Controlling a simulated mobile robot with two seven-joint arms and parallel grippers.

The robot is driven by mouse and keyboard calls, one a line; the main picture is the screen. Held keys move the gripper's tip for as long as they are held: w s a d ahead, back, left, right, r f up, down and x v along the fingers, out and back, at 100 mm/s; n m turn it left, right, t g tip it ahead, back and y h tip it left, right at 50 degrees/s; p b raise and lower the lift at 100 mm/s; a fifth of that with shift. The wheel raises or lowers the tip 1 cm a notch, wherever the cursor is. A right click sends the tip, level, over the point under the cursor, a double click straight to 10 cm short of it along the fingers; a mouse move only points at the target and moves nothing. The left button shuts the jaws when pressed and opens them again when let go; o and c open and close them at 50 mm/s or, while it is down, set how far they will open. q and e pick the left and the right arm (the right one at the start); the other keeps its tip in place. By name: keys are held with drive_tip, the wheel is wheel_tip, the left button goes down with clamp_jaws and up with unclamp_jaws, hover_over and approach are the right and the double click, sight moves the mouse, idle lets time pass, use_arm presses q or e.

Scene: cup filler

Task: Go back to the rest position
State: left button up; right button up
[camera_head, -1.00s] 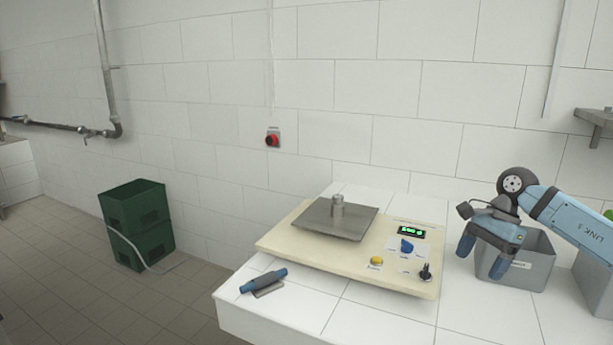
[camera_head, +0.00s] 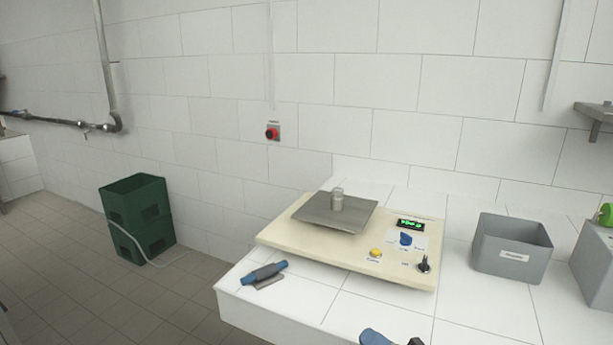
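A cream weighing machine (camera_head: 330,262) sits on the white tiled counter. It has a square metal plate (camera_head: 312,211) with a small metal cylinder (camera_head: 337,199) standing on it. Its green display (camera_head: 411,224) is lit, above a blue knob, a yellow button and a black knob. A small blue and dark part of my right arm or gripper (camera_head: 376,338) shows at the bottom edge, in front of the machine and apart from it. The rest is cut off, so its fingers cannot be judged. My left gripper is out of view.
A blue and grey handheld tool (camera_head: 265,273) lies at the counter's left edge. A grey labelled bin (camera_head: 512,255) and another grey bin (camera_head: 597,262) with something green stand at right. Green crates (camera_head: 139,222) are stacked on the floor. A red button (camera_head: 272,133) is on the wall.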

drive_tip(key=s+d+f+m+g+h, duration=0.1)
drive_tip(key=s+d+f+m+h, duration=0.3)
drive_tip(key=s+f+m+h, duration=0.55)
drive_tip(key=s+d+f+m+g+h, duration=0.1)
drive_tip(key=s+d+f+m+h, duration=0.35)
drive_tip(key=s+f+m, duration=1)
use_arm(q)
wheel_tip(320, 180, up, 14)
drive_tip(key=p, duration=1.6)
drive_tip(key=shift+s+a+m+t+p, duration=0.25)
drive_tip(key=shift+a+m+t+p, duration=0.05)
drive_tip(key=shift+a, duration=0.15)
use_arm(e)
drive_tip(key=w+r+m, duration=0.2)
drive_tip(key=w+r, duration=0.1)
drive_tip(key=r, duration=1.3)
drive_tip(key=shift+d+r+m+h, duration=0.3)
drive_tip(key=shift+d+r+m, duration=0.05)
drive_tip(key=shift+m, duration=0.05)
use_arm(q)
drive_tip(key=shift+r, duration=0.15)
use_arm(e)
drive_tip(key=shift+w, duration=0.1)
